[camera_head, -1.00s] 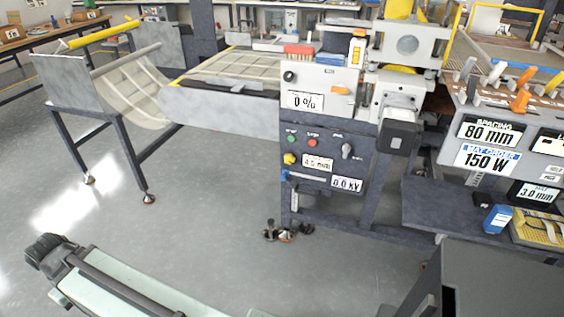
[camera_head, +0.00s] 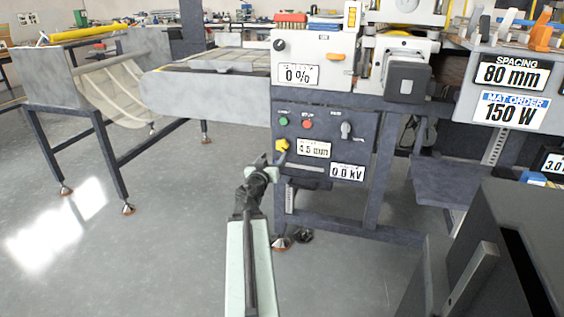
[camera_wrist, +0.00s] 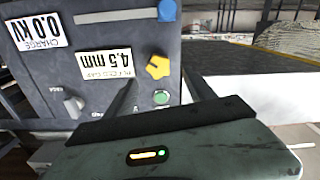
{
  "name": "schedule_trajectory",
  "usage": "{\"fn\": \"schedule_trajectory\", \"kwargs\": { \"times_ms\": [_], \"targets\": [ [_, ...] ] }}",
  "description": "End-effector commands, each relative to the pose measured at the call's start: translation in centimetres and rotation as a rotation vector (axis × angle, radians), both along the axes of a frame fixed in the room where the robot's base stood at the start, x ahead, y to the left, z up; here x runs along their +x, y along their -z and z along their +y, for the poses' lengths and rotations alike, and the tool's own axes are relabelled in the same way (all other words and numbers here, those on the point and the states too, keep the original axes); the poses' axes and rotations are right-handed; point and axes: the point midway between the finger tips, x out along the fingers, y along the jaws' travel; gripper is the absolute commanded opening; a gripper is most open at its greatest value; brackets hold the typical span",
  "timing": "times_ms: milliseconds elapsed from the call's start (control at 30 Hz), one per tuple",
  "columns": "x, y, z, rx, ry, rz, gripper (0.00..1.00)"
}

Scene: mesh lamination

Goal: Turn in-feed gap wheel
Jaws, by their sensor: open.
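The yellow lobed gap wheel (camera_head: 282,145) sits on the dark front panel of the machine, left of the 4.5 mm gap label (camera_head: 314,149). My gripper (camera_head: 262,170) is just below and left of the wheel in the head view. In the wrist view, which shows the panel upside down, the yellow wheel (camera_wrist: 158,67) lies between the two dark fingers of my gripper (camera_wrist: 162,79), near their tips. The fingers are apart and hold nothing. Whether they touch the wheel cannot be told.
Other labels read 0 % (camera_head: 298,75) and 0.0 kV (camera_head: 347,172). A conveyor (camera_head: 208,92) extends left. The floor (camera_head: 165,235) to the left is clear.

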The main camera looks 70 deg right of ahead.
Motion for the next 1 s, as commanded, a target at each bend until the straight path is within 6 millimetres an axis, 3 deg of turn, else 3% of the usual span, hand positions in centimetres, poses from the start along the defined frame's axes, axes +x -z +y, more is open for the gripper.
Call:
{"fn": "schedule_trajectory", "kwargs": {
  "times_ms": [267,667,933,1000],
  "targets": [
    [-0.3,-0.2,-1.1,-0.005,0.000,0.001,0.63],
    [0.1,-0.1,-7.8,-0.004,0.001,0.001,0.63],
    [0.1,-0.1,-8.1,-0.004,0.001,0.001,0.63],
    [0.0,-0.1,-8.1,-0.004,0.001,0.001,0.47]
  ]
}}
